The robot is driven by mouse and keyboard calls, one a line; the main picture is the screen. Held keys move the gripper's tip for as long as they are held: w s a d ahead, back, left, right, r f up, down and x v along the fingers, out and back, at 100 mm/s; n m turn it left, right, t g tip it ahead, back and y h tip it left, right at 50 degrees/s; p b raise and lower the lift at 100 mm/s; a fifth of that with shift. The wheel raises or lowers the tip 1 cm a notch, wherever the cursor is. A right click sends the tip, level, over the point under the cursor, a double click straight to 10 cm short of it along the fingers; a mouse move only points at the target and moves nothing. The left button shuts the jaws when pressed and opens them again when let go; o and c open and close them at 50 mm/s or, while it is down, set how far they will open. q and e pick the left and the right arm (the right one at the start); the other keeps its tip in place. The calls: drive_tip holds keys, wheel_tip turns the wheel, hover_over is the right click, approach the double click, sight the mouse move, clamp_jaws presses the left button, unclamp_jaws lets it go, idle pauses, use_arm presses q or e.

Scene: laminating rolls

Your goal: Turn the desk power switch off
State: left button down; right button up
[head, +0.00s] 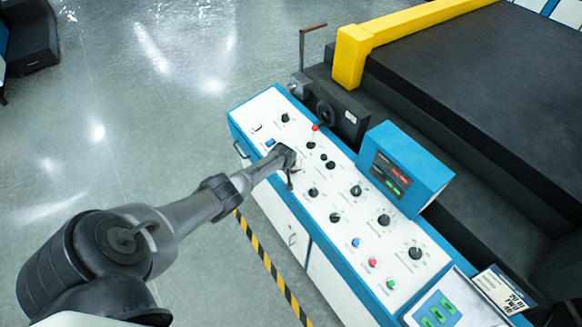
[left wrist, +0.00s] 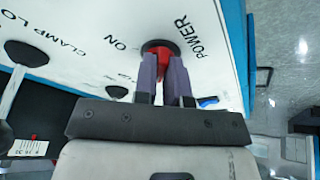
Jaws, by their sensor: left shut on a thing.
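The power switch (left wrist: 160,47) is a red knob on a dark round base, with the printed words POWER and ON beside it in the left wrist view. My left gripper (left wrist: 165,66) has its two purple-grey fingers on either side of the red knob, shut on it. In the head view my left gripper (head: 289,172) is over the upper part of the white-topped control desk (head: 312,216) and hides the switch there. The knob's exact pointing direction is hard to tell. My right gripper is in neither view.
Several black knobs (head: 335,217) and coloured buttons stand on the desk close to my gripper. A CLAMP knob (left wrist: 26,52) is beside the switch. A blue display box (head: 405,168) rises at the desk's right side. The floor at left is open.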

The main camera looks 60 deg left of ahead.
use_arm(q)
drive_tip(key=shift+s+f, duration=0.35)
drive_tip(key=shift+f, duration=0.3)
drive_tip(key=c, duration=1.4)
unclamp_jaws()
drive_tip(key=shift+o, duration=1.1)
drive_tip(key=shift+r, duration=0.3)
drive_tip(key=p+v, duration=0.1)
drive_tip(key=v, duration=0.1)
drive_tip(key=p+v, duration=0.1)
drive_tip(key=v, duration=0.1)
drive_tip(key=p+v, duration=0.1)
drive_tip(key=v, duration=0.1)
drive_tip(key=shift+w+r+p, duration=0.25)
drive_tip(key=shift+w+p, duration=0.05)
drive_tip(key=v, duration=0.8)
drive_tip(key=shift+p, duration=0.35)
drive_tip(key=shift+a, duration=0.1)
